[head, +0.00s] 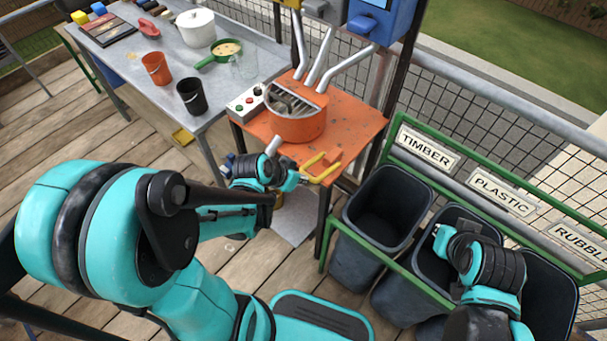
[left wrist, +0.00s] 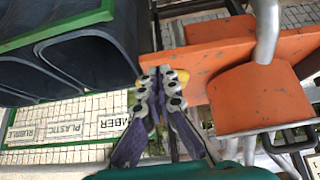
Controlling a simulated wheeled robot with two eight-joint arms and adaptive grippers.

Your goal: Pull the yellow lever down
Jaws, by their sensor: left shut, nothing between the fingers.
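The yellow lever (head: 322,167) sticks out from the front edge of the orange machine table, below the orange drum. In the left wrist view, yellow parts of the lever (left wrist: 194,88) show right behind my fingertips. My left gripper (head: 301,178) is at the lever's near left side. In the left wrist view its fingers (left wrist: 165,76) are together with nothing between them. I cannot tell whether they touch the lever. My right arm is over the bins at lower right, and its fingers cannot be made out.
Dark bins (head: 385,215) in a green frame stand to the right. A grey table (head: 130,60) with buckets and pots stands at upper left. Wooden decking lies open at left.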

